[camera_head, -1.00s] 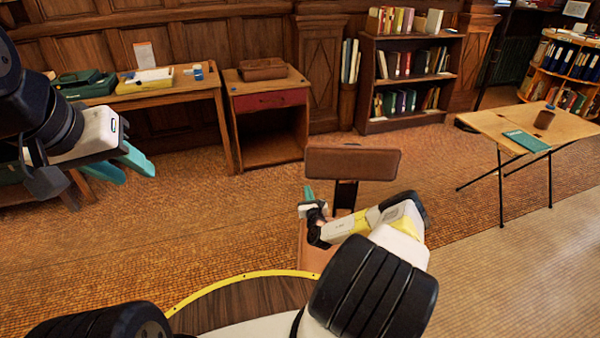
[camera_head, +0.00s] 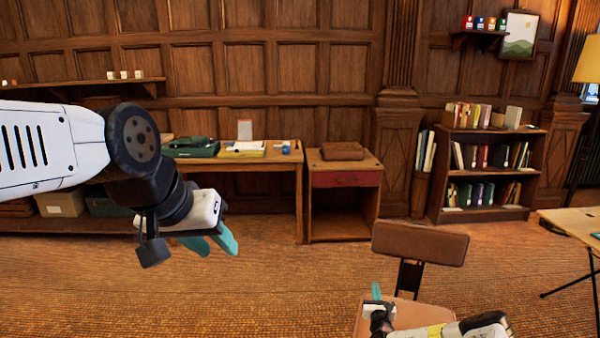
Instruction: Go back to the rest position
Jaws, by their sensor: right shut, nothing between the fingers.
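My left gripper (camera_head: 221,249) hangs at the left in the head view, at the end of my white and black arm. Its two teal fingers point down and to the right, a little apart, with nothing between them. My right gripper (camera_head: 376,291) is low in the picture, in front of the brown chair (camera_head: 420,243). It is shut and empty, its teal tip pointing up. The rest of my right arm is cut off by the bottom edge.
A long wooden desk (camera_head: 262,158) with a green case (camera_head: 191,147) stands along the panelled wall. A small cabinet (camera_head: 343,180) and a bookcase (camera_head: 490,175) stand to its right. A folding table (camera_head: 577,225) is at the right edge.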

